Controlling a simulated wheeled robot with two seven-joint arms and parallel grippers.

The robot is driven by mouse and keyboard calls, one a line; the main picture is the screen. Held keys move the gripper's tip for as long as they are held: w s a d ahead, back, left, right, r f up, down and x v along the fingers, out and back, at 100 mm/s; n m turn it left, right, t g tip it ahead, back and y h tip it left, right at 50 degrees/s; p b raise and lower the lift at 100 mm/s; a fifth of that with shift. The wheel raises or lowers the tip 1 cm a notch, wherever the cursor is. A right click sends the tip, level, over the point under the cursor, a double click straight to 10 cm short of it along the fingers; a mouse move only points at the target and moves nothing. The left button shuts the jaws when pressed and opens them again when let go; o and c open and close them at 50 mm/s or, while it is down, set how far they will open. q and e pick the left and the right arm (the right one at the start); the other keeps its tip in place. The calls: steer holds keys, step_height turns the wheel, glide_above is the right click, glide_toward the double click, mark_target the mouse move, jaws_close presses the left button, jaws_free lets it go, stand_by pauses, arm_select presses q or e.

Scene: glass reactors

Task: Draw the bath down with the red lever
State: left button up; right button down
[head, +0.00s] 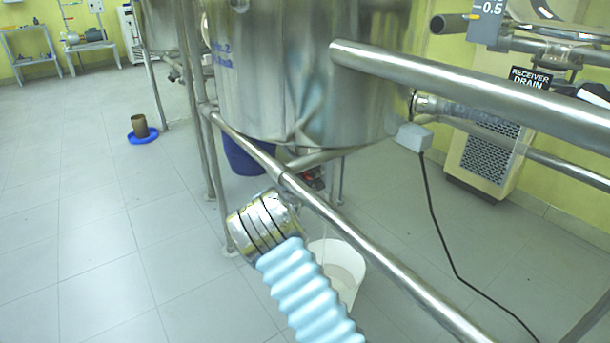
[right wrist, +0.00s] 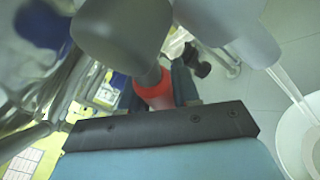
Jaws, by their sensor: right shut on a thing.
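The steel bath vessel (head: 300,75) stands at the top centre of the head view. The red lever (right wrist: 153,90) shows in the right wrist view, under a dark grey rounded part (right wrist: 120,35) that covers its upper end. My right gripper (right wrist: 157,97) is shut on the red lever. In the head view my right arm reaches under the steel rail, and its gripper is mostly hidden behind it. A white bucket (head: 348,262) stands on the floor below, and it also shows in the right wrist view (right wrist: 284,140). A pale, thin stream seems to run down into it. My left gripper is out of view.
Steel rails (head: 360,244) cross in front of the vessel and close to my arm. A blue container (head: 240,156) stands behind a leg. A grey box with a black cable (head: 433,200) hangs at right.

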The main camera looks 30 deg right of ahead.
arm_select(q)
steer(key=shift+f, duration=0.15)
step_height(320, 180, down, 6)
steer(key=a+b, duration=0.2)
steer(key=b, duration=0.4)
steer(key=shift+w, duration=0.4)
arm_select(e)
steer(key=shift+w+r+m+t+h, duration=0.2)
steer(key=shift+r+m+h, duration=0.7)
steer(key=shift+m, duration=0.45)
steer(key=shift+w+r+m+t+h, duration=0.15)
steer(key=shift+w+r+m+h, duration=0.1)
steer(key=shift+r+m+h, duration=0.85)
steer(key=shift+w+r+m+t+h, duration=0.2)
steer(key=shift+r+m+h, duration=0.4)
steer(key=shift+m, duration=0.95)
steer(key=shift+r, duration=0.15)
steer(key=c, duration=0.9)
jaws_free()
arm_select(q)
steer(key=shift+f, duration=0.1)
arm_select(e)
steer(key=v, duration=1.4)
